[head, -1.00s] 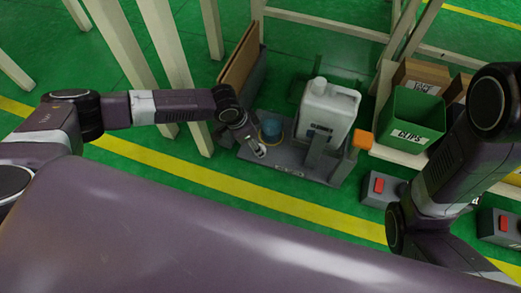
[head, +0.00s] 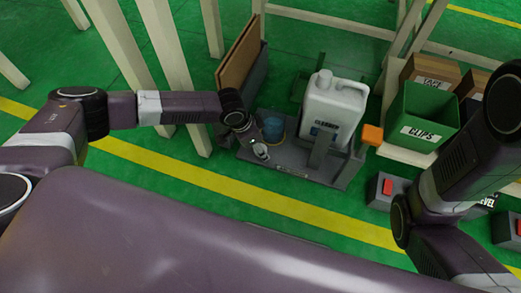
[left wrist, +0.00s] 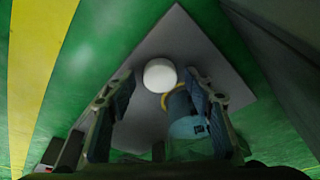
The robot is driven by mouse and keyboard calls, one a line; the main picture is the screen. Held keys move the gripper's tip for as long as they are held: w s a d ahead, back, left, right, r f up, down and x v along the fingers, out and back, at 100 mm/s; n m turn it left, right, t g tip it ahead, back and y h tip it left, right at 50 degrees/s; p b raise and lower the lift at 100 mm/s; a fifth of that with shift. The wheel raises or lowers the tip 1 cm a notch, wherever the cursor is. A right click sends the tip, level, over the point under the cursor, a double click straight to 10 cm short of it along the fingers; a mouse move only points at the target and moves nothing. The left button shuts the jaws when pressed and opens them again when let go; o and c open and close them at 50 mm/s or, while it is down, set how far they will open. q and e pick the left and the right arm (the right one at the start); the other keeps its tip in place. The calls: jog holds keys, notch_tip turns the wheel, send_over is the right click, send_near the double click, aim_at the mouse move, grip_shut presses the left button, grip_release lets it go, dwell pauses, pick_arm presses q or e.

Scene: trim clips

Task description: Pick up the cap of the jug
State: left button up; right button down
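The white jug (head: 338,104), labelled CLEANER, stands upright on a grey stand, with a white round neck or cap (head: 324,76) on its top left. In the left wrist view, a round white cap-like disc (left wrist: 160,75) lies over the grey plate, beside a yellow ring and a blue cup (left wrist: 186,118). My left gripper (left wrist: 160,88) is open, its two fingers apart on either side of the disc and not touching it. In the head view my left gripper (head: 256,147) reaches down at the front left of the blue cup (head: 273,127). My right gripper is out of view.
The grey stand (head: 290,165) has a raised bracket in front of the jug. A brown board (head: 240,50) stands upright close behind my left wrist. A green CLIPS bin (head: 420,118), a TAPE box (head: 432,76) and red-button boxes (head: 386,188) are on the right.

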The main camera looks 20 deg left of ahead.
pick_arm(q)
jog(key=c, duration=0.7)
